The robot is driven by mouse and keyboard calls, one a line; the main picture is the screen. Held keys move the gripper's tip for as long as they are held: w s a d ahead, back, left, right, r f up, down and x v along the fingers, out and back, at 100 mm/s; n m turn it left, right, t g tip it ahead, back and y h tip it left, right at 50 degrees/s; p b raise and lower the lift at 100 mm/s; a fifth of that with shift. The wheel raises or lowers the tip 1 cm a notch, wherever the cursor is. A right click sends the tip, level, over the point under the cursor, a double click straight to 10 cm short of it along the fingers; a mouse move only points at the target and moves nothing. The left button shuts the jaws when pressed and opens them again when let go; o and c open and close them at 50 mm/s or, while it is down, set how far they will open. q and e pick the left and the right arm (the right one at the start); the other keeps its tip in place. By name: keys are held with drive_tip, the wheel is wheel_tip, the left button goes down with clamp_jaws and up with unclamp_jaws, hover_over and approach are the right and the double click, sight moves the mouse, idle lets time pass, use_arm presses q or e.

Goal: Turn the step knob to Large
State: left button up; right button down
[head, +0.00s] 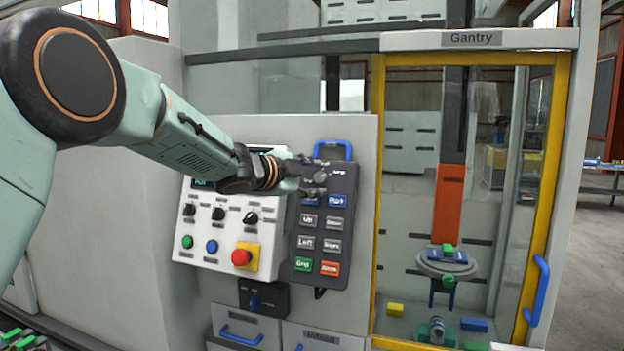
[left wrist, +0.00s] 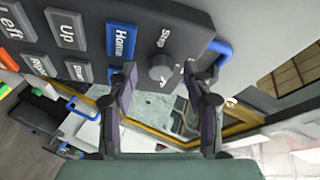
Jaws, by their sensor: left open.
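The step knob (left wrist: 160,68) is a small grey round knob on the dark pendant panel (left wrist: 180,22), beside the printed word "Step" in the left wrist view. My left gripper (left wrist: 160,78) is open, with one fingertip on each side of the knob. I cannot tell whether the fingertips touch it. In the head view my left gripper (head: 312,178) is at the upper part of the pendant (head: 320,250) and largely covers the knob. The knob's setting cannot be read. My right gripper is not in view.
Left of the pendant, a white control panel (head: 215,250) carries rotary switches, buttons and a red emergency stop (head: 241,257). A blue handle (head: 333,146) tops the pendant. Blue and grey buttons sit below the knob. The yellow-framed Gantry enclosure (head: 378,200) stands close on the right.

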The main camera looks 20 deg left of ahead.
use_arm(q)
drive_tip(key=v, duration=1.2)
drive_tip(key=shift+f, duration=0.1)
drive_tip(key=shift+s, duration=0.1)
